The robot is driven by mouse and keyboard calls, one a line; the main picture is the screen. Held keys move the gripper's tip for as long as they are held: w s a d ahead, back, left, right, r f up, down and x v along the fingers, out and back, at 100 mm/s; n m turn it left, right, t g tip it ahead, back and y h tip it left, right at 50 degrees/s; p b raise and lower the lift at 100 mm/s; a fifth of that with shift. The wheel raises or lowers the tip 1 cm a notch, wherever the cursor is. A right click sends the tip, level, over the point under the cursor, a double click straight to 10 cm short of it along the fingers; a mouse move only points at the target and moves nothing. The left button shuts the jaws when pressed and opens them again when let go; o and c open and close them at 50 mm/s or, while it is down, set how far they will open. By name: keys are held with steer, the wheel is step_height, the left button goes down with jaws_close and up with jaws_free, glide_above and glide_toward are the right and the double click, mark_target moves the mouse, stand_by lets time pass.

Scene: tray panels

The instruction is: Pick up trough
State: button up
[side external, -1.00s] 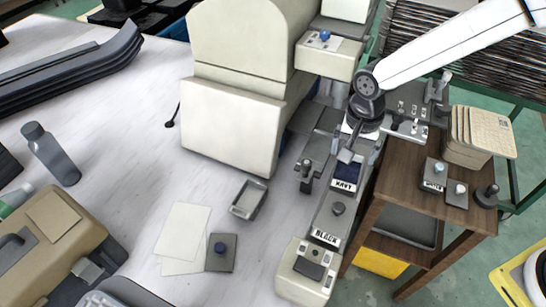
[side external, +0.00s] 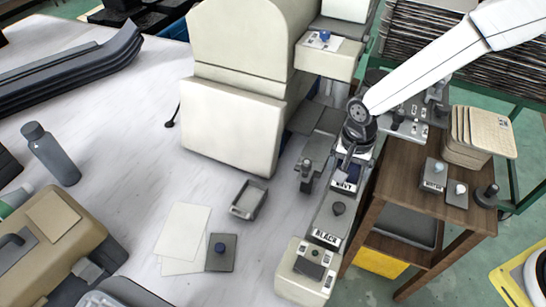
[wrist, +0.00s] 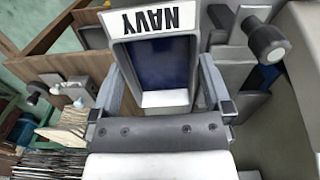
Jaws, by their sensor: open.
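A small grey open trough (side external: 248,199) lies on the white table left of the machine rail in the side external view. A dark blue bin with a white NAVY label (side external: 345,187) sits on the rail; the wrist view shows its blue inside (wrist: 158,62) and its label (wrist: 150,18). My gripper (side external: 347,163) is at the far end of the NAVY bin. In the wrist view my gripper (wrist: 160,70) is open, with one finger on each side of that bin. I cannot tell whether the fingers touch it.
A BLACK-labelled part (side external: 325,236) with a knob sits nearer on the rail. A cream machine housing (side external: 232,125) stands to the left. A wooden side table (side external: 400,185) with a stack of tan boards (side external: 477,135) is to the right.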

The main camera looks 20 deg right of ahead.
steer(key=shift+f, duration=0.9)
steer(key=c, duration=1.2)
steer(key=shift+r, duration=0.2)
steer(key=shift+r, duration=0.75)
steer(key=shift+s+d+r, duration=0.7)
steer(key=shift+s+r, duration=1.15)
steer(key=shift+s, duration=0.35)
steer(key=shift+s+d+r, duration=0.7)
steer(key=shift+s+r, duration=1.2)
steer(key=shift+s, duration=0.35)
steer(key=shift+s+d+r, duration=0.7)
steer(key=shift+s+r, duration=1.15)
steer(key=shift+s, duration=0.35)
